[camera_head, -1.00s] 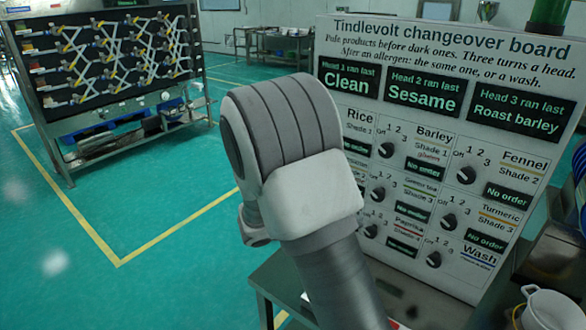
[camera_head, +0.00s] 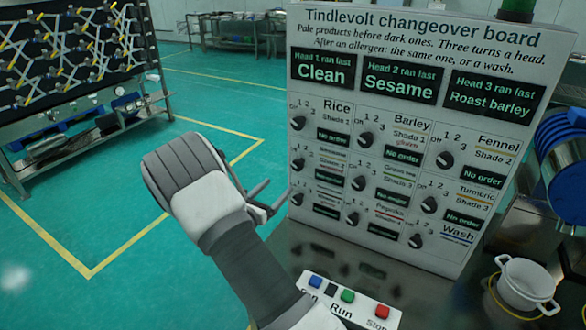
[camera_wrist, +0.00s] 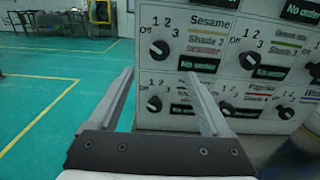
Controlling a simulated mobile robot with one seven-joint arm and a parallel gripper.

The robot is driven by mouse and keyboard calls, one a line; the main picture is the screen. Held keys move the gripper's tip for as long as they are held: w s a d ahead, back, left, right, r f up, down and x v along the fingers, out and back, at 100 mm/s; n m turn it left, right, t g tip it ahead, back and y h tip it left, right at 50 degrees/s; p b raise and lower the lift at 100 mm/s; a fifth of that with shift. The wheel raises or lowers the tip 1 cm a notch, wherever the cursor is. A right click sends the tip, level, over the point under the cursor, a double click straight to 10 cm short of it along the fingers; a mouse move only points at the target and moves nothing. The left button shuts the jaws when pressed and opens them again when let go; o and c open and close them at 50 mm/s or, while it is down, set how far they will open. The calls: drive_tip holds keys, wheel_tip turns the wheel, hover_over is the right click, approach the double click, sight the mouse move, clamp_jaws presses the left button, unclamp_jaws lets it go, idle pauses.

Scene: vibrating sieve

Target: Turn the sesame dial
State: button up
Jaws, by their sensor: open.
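The sesame dial (camera_wrist: 159,50) is a black round knob on the white changeover board, left of the label "Sesame, Shade 2". Off, 1, 2 and 3 are printed around it, and its small display (camera_wrist: 199,64) reads "No order". In the head view the dial (camera_head: 298,165) sits in the left column, middle row. My gripper (camera_wrist: 158,76) is open and empty. In the wrist view its fingers point at the board, with the dial just above and between the tips. In the head view my gripper (camera_head: 276,188) is left of the board's edge, apparently apart from the dial.
Other dials sit close by, such as the rice dial (camera_head: 298,122) above and another dial (camera_wrist: 154,104) below. A button box (camera_head: 345,300) stands on the table in front. A white pot (camera_head: 525,285) and blue sieve parts (camera_head: 565,150) are at right.

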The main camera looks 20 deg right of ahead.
sight(296, 167)
drive_tip(key=p+x, duration=0.1)
drive_tip(key=x, duration=1)
drive_tip(key=shift+w+d, duration=0.1)
drive_tip(key=shift+w, duration=0.05)
clamp_jaws()
